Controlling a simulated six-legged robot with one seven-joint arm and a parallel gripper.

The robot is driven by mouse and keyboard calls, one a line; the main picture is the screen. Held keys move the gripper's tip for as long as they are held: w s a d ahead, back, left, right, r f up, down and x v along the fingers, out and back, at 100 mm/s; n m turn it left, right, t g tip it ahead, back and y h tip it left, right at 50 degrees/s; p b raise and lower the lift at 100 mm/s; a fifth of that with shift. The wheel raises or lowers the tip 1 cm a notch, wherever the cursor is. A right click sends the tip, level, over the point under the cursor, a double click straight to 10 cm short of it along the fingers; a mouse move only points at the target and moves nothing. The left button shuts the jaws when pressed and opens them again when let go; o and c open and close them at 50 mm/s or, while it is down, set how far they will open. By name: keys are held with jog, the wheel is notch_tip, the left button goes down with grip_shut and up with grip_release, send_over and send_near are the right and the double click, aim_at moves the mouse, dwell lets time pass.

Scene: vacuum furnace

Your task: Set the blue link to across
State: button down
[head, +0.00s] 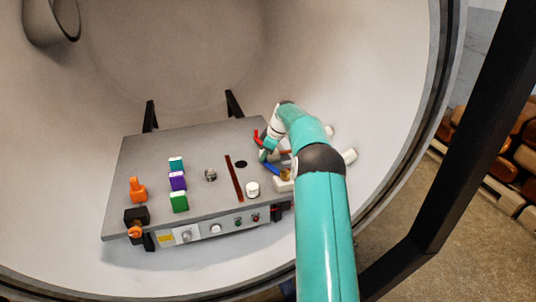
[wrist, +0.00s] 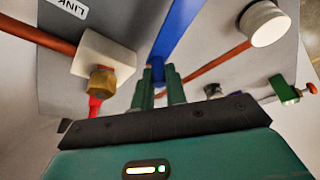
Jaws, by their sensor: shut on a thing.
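The blue link (wrist: 176,30) is a flat blue bar, running in the wrist view from the top edge down to my gripper (wrist: 159,76). My gripper's two narrow green fingers are shut on its near end. In the head view the blue link (head: 272,170) shows as a short slanted piece below my gripper (head: 266,155), at the panel's right side. My arm and hand hide part of it there. A white block (wrist: 105,60) with a brass nut is beside the link at left in the wrist view, apart from it. A "LINK" label (wrist: 70,5) is partly visible.
The grey panel (head: 140,165) carries orange, teal, purple and green pieces at left. A dark red strip (head: 234,178) and a white knob (head: 252,189) are nearer my arm. In the wrist view, a white cylinder (wrist: 265,23) and copper-coloured bars flank the link. The curved chamber wall surrounds the panel.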

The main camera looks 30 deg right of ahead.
jog(key=shift+a+n, duration=0.4)
jog(key=shift+a, duration=0.05)
jog(key=a+n, duration=0.1)
jog(key=s+a+n+g, duration=0.1)
jog(key=a+n, duration=0.1)
jog(key=a+n+y, duration=0.1)
jog(key=shift+s+a+n+g, duration=0.15)
jog(key=shift+s+n+g, duration=0.15)
jog(key=shift+s+g, duration=0.1)
jog(key=s+a+n+g, duration=0.1)
jog(key=s+a+n, duration=0.1)
jog(key=s+a+n+g, duration=0.1)
jog(key=s+n, duration=0.1)
jog(key=n, duration=0.1)
jog(key=shift+a, duration=0.4)
jog(key=shift+s+a+n+g, duration=0.2)
jog(key=shift+s+n+g, duration=0.05)
jog(key=shift+s+n, duration=0.35)
jog(key=shift+s+a+n+g, duration=0.25)
jog(key=shift+s+n, duration=0.2)
jog(key=shift+n, duration=0.2)
jog(key=shift+s+a+n+g, duration=0.2)
jog(key=shift+s+n, duration=0.35)
jog(key=shift+n, duration=0.1)
jog(key=c, duration=1.5)
grip_release()
jog(key=shift+s, duration=0.15)
jog(key=shift+o, duration=0.5)
jog(key=shift+r, duration=0.1)
